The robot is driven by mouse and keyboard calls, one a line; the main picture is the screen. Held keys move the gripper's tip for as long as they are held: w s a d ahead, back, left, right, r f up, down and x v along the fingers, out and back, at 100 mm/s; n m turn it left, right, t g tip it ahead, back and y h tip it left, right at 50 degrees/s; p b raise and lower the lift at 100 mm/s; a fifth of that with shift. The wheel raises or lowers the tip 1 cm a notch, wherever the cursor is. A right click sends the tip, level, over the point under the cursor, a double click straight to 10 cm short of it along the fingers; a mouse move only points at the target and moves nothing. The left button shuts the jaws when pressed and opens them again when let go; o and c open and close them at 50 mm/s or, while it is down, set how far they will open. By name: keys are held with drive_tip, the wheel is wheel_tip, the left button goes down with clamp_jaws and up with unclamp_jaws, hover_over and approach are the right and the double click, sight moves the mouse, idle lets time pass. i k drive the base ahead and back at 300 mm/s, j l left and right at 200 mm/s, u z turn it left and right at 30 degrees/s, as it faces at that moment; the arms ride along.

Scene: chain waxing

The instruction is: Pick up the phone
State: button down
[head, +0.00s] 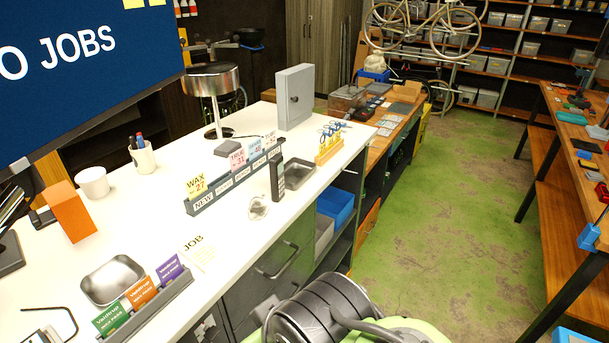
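A dark handset that looks like the phone (277,178) stands upright at the front edge of the white counter (230,228). It is beside the right end of the grey ticket rack (228,189), close to a metal tray. I cannot tell whether it rests in a stand. My gripper is not in view. Only dark rounded parts and a green part of my own body show at the bottom, in front of the counter and apart from the phone.
A small clear glass item (258,208) and a metal tray (298,174) are near the phone. A yellow-orange rack (329,150) and grey box (294,97) stand farther back. A large blue screen (80,60) overhangs the left. Green floor is clear at right, before a wooden bench (572,190).

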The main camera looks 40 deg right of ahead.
sight(276, 162)
drive_tip(key=z, duration=0.95)
drive_tip(key=i+l+u, duration=0.1)
drive_tip(key=u, duration=0.15)
